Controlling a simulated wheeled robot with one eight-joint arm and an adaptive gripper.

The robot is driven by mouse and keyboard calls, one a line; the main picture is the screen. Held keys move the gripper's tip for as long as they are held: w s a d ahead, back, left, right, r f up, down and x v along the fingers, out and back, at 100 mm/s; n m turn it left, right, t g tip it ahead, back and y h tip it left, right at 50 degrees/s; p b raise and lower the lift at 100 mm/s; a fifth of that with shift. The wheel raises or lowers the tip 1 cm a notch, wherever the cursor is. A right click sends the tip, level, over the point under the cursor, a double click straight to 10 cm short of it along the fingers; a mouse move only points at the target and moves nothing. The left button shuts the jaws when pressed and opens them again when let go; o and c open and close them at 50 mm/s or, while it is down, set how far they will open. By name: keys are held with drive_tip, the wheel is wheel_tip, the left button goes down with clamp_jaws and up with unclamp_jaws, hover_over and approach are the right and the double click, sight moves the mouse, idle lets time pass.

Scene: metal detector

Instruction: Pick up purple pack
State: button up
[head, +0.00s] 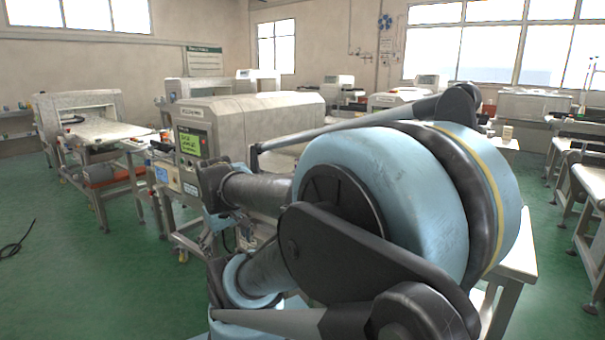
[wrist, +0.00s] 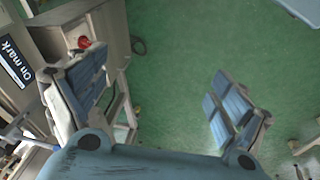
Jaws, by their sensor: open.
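No purple pack can be made out in the head view or the wrist view. My gripper (wrist: 160,78) is open and empty in the wrist view, its two blue-padded fingers wide apart above the green floor. My large blue and dark arm fills the middle and right of the head view and hides much behind it.
A metal detector with a green screen (head: 193,143) stands behind my arm. A conveyor machine (head: 100,130) is at left; benches (head: 590,180) line the right. A red button (wrist: 84,42) is near the left finger. Green floor (head: 60,260) is mostly open at lower left.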

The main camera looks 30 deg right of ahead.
drive_tip(key=w+d+r+n+t+h, duration=0.1)
drive_tip(key=w+d+r+n+h, duration=0.3)
drive_tip(key=w+d, duration=0.4)
drive_tip(key=w+d+r+n+h, duration=0.25)
drive_tip(key=w+d+n, duration=0.35)
drive_tip(key=w+d, duration=0.3)
drive_tip(key=w+d+r+n+t+h, duration=0.15)
drive_tip(key=w+d+r+n, duration=0.25)
drive_tip(key=w+d, duration=0.4)
drive_tip(key=w+d+f+n+h, duration=0.1)
drive_tip(key=w+d, duration=0.3)
drive_tip(key=d, duration=0.4)
drive_tip(key=w+d+f+n+h, duration=0.1)
drive_tip(key=w+d+f+n, duration=0.1)
drive_tip(key=d, duration=0.6)
drive_tip(key=w+d+f+n+h, duration=0.1)
drive_tip(key=w+d+f+n, duration=0.1)
drive_tip(key=w+d, duration=0.5)
drive_tip(key=shift+d+f+n, duration=0.25)
drive_tip(key=shift+d+n, duration=0.15)
drive_tip(key=shift+n, duration=0.3)
drive_tip(key=c, duration=1.3)
